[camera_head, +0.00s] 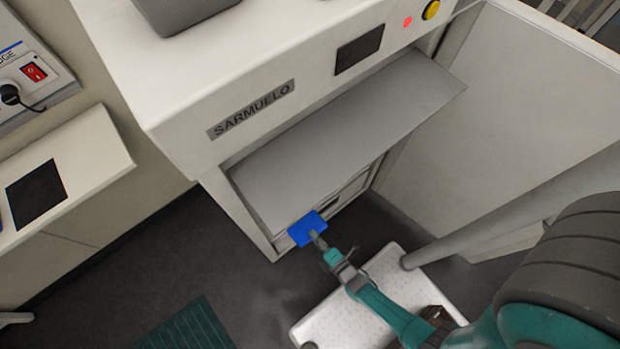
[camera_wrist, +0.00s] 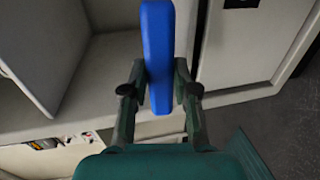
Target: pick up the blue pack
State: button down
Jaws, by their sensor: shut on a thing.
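The blue pack (camera_head: 306,229) is a flat, bright blue block. In the head view it is at the front left edge of the open machine's grey panel (camera_head: 345,140). My gripper (camera_head: 318,238) is at its near side. In the wrist view the blue pack (camera_wrist: 157,55) stands on edge between the two fingers of my gripper (camera_wrist: 159,85), which are shut on it. Its near end reaches a little past the fingertips towards the palm. The head view does not show clearly whether the pack touches the machine.
The white machine (camera_head: 180,110) labelled SARMUELO stands ahead, its door (camera_head: 510,110) open to the right. A bench (camera_head: 85,160) with a black square is at left.

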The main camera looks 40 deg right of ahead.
jog(key=s+r, duration=0.3)
jog(key=s, duration=0.5)
